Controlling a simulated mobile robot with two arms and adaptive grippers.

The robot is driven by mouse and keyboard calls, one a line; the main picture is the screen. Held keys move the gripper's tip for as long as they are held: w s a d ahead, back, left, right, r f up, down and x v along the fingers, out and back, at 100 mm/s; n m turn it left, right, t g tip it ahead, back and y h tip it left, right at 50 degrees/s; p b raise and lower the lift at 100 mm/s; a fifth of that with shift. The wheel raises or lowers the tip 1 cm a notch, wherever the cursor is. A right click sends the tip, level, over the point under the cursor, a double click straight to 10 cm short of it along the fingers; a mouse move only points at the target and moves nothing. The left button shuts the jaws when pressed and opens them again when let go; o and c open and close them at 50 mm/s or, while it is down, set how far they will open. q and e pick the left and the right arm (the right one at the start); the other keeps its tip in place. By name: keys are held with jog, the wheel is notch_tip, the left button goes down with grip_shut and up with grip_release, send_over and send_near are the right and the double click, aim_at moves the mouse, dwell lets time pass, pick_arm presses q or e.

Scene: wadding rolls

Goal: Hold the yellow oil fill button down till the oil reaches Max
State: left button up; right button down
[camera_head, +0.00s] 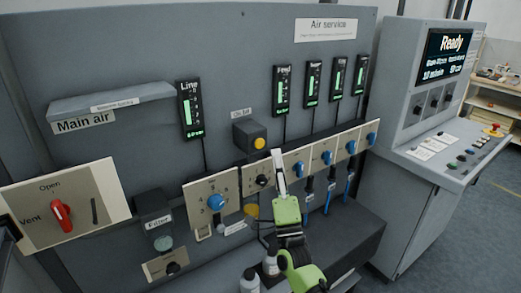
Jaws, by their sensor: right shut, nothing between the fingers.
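The yellow oil fill button (259,143) sits on a dark box (243,133) on the grey panel, under a small label too small to read surely. My right gripper (278,156) is shut and empty. In this view its tip is just right of and below the button, with a small gap between them; the depth between tip and panel is hard to judge. A small yellowish part (251,211), perhaps the oil bowl, shows below the knob row. Its level and any Max mark cannot be read. My left gripper is not in view.
A row of blue knobs (327,158) runs right of my right gripper. A red valve handle (60,213) is at left, by a filter (158,226). A control console (430,160) reading Ready is at right.

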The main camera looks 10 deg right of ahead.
aim_at(260, 143)
jog(key=shift+w+a+b, duration=0.25)
jog(key=shift+w+b, duration=0.1)
jog(key=shift+w, duration=0.25)
jog(key=shift+w+a+b, duration=0.2)
jog(key=shift+w+b, duration=0.2)
jog(key=shift+w, duration=0.25)
jog(key=shift+w+a+b, duration=0.25)
jog(key=shift+w+b, duration=0.1)
jog(key=shift+w, duration=0.25)
jog(key=shift+w+a+b, duration=0.15)
jog(key=shift+w+b, duration=0.25)
jog(key=shift+b, duration=0.05)
jog(key=shift+w+a+b, duration=0.15)
jog(key=shift+w+b, duration=0.2)
jog(key=shift+b, duration=0.15)
dwell(5.2)
